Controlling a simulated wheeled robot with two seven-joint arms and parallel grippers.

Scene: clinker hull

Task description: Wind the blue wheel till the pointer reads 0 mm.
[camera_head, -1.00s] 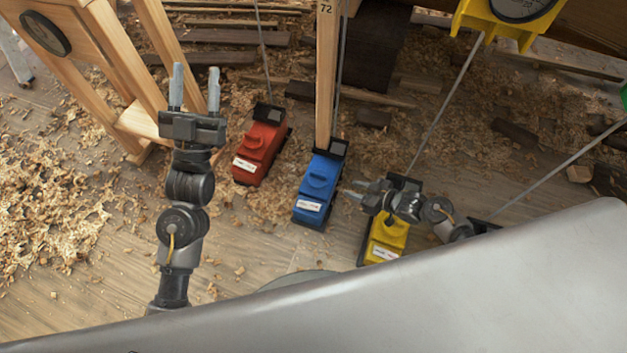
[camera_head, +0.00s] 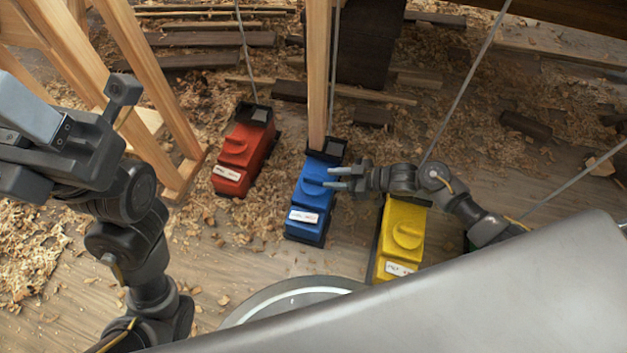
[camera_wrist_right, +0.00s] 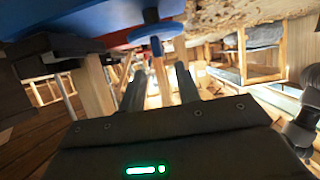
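The blue unit (camera_head: 308,214) stands on the floor near the middle of the head view, with a raised blue wheel (camera_head: 316,170) on top. My right gripper (camera_head: 340,178) is open, its two grey fingertips beside the wheel's right edge; contact cannot be told. In the right wrist view, a blue disc (camera_wrist_right: 143,33) lies just beyond the open fingers, and nothing shows gripped. My left gripper (camera_head: 30,125) is large and close at the left edge, partly cut off; its finger gap is unclear. No pointer or scale is readable now.
A wooden post (camera_head: 318,70) rises behind the blue unit. Taut lines, timber legs (camera_head: 150,90) and shavings surround them.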

